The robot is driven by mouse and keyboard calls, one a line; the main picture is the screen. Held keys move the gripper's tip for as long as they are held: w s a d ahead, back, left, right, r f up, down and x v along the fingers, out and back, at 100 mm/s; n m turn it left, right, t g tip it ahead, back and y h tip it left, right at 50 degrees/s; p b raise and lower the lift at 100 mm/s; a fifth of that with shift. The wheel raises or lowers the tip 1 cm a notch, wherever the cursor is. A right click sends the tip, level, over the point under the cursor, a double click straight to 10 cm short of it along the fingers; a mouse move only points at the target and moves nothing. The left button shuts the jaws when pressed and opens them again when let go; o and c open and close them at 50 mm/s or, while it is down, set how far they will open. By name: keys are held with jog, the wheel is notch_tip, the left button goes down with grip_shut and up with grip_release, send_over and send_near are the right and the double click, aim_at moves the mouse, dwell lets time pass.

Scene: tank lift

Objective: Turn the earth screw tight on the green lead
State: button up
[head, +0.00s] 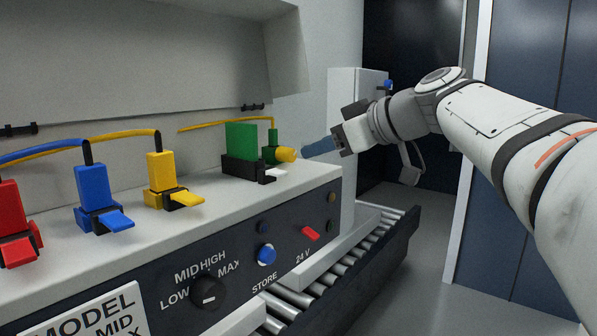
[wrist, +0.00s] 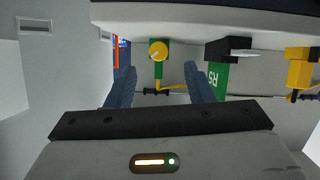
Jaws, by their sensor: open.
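The earth screw, a yellow round knob (head: 286,155), sits on the right side of a green terminal (head: 269,152) at the right end of the bench top. In the wrist view the knob (wrist: 158,50) faces me, with the green terminal behind it. The yellow lead (head: 225,123) runs from a wall clip to the top of this terminal. My gripper (head: 306,150) is open and empty, just right of the knob in the head view. In the wrist view its blue fingers (wrist: 160,76) stand either side of the knob's line, apart from it.
A green card (head: 241,136) in a black holder (head: 243,167) stands left of the terminal. Yellow (head: 161,167), blue (head: 91,186) and red (head: 10,208) plugs with levers line the bench top. A roller conveyor (head: 370,235) runs along the bench front.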

aim_at(294, 152)
jog(key=shift+w+a, duration=0.25)
jog(key=shift+w, duration=0.05)
jog(key=b+x, duration=0.1)
jog(key=x, duration=0.6)
jog(key=shift+w+a+r+b, duration=0.15)
jog(key=shift+b, duration=0.15)
jog(key=c, duration=1)
jog(key=shift+w+r+m+g+y+p, duration=0.1)
jog(key=shift+m+g+y+p, duration=0.3)
jog(key=shift+m+p, duration=0.25)
jog(key=shift+m+g+y, duration=0.3)
jog(key=shift+m+y, duration=0.1)
jog(key=shift+m, duration=0.35)
